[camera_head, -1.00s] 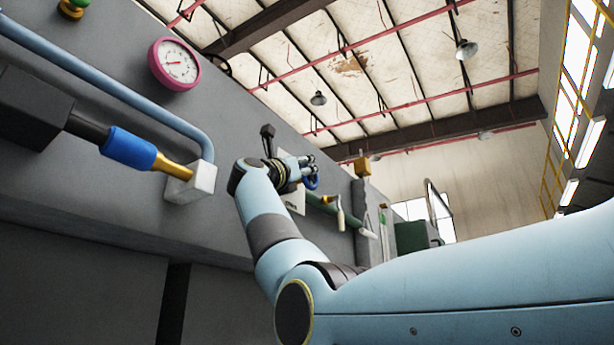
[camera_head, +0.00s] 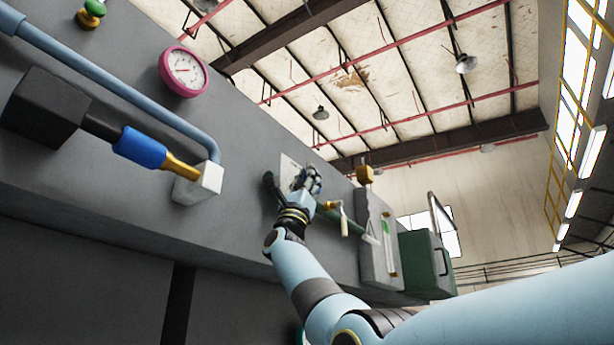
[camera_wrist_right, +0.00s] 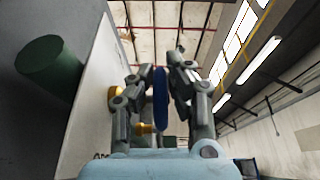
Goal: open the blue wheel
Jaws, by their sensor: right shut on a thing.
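The blue wheel (camera_wrist_right: 160,98) shows edge-on in the right wrist view, upright between the two fingers of my right gripper (camera_wrist_right: 160,80). The fingers are shut on its rim from both sides. In the head view my right gripper (camera_head: 312,178) is at a white plate (camera_head: 288,172) on the grey machine wall, and its fingers hide most of the wheel. My left gripper is in neither view.
A pink-rimmed gauge (camera_head: 183,72) and a blue-and-brass fitting (camera_head: 140,148) are on the wall at left. A crank handle (camera_head: 342,217) and a green box (camera_head: 422,263) stand to the right of my gripper. Open space lies farther right.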

